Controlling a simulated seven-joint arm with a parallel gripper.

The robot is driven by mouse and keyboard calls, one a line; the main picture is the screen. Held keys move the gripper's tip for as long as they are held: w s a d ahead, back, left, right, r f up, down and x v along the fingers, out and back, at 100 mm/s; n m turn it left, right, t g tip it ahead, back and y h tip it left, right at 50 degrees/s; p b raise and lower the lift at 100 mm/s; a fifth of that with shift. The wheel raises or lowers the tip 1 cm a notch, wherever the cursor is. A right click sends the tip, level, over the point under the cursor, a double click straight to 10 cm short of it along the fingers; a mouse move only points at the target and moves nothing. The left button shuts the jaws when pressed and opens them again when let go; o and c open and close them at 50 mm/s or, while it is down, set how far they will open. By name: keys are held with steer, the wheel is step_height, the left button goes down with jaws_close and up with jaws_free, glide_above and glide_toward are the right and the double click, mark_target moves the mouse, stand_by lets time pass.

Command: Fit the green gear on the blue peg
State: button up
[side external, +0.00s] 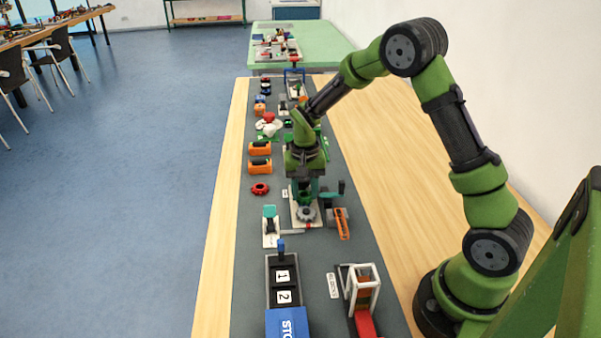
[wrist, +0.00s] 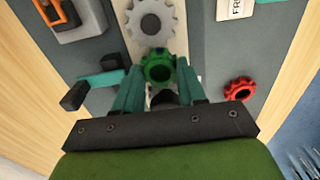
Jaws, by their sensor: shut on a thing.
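The green gear (wrist: 159,68) is between the fingertips of my gripper (wrist: 158,76) in the wrist view. My gripper is shut on it and holds it over the pale base plate, close to a grey gear (wrist: 152,22). In the side view my gripper (side external: 305,190) points down over the white plate (side external: 293,213), just behind the grey gear (side external: 306,213). I cannot tell whether the green gear touches the plate or a peg.
A red gear (side external: 260,188) lies on the grey mat left of the plate; it also shows in the wrist view (wrist: 240,90). A teal-topped device (side external: 270,225) stands at front left.

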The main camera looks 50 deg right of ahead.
steer(key=shift+f, duration=0.6)
stand_by(0.4)
steer(key=o, duration=1.1)
steer(key=shift+r, duration=0.15)
step_height(320, 180, up, 2)
steer(key=shift+d, duration=0.1)
steer(key=shift+r, duration=2.4)
